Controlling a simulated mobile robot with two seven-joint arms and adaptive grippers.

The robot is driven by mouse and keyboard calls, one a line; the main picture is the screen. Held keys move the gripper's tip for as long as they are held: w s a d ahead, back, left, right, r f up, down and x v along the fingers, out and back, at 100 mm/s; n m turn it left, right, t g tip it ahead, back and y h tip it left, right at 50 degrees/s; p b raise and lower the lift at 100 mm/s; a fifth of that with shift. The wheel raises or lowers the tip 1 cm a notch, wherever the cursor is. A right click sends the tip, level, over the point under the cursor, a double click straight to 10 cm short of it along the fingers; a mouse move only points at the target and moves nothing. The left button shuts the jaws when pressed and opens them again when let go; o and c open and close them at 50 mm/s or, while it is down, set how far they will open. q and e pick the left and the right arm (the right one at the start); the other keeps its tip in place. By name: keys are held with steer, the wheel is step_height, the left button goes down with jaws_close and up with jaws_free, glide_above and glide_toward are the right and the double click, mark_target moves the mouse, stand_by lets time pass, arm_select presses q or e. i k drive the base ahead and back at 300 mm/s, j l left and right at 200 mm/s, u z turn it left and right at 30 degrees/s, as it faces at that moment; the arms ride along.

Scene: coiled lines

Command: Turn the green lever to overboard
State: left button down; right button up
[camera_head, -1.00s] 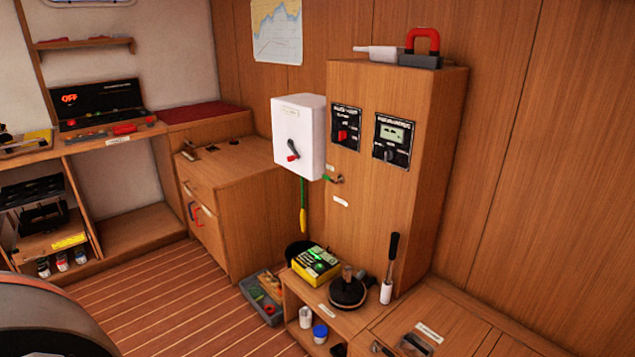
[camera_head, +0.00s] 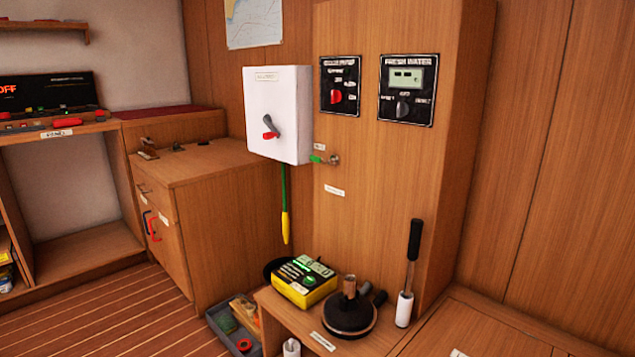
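The green lever (camera_head: 317,159) is a small green handle on a metal valve (camera_head: 333,160) on the front of the wooden cabinet (camera_head: 400,185). It sits just right of the white box's lower edge, and its handle points left. A small white label (camera_head: 334,190) is below the valve, but its writing is too small to read. A green-and-yellow hanging strip (camera_head: 285,215) is below the white box and is separate from the lever. Neither of my grippers shows in the head view.
A white box (camera_head: 277,112) with a red-tipped switch juts out left of the lever. Two black panels, bilge-type (camera_head: 340,86) and fresh water (camera_head: 407,90), are above. Below, a shelf holds a yellow device (camera_head: 304,282), a black round-based object (camera_head: 349,312) and a black-handled tool (camera_head: 410,270).

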mark_target(315, 159)
steer(key=i+z, duration=0.15)
steer(key=z, duration=0.3)
steer(key=i+j+z, duration=0.1)
steer(key=z, duration=0.35)
steer(key=i+j+z, duration=0.25)
steer(key=j, duration=0.35)
steer(key=i+j+z, duration=0.15)
steer(key=i+j, duration=0.1)
steer(key=j, duration=0.1)
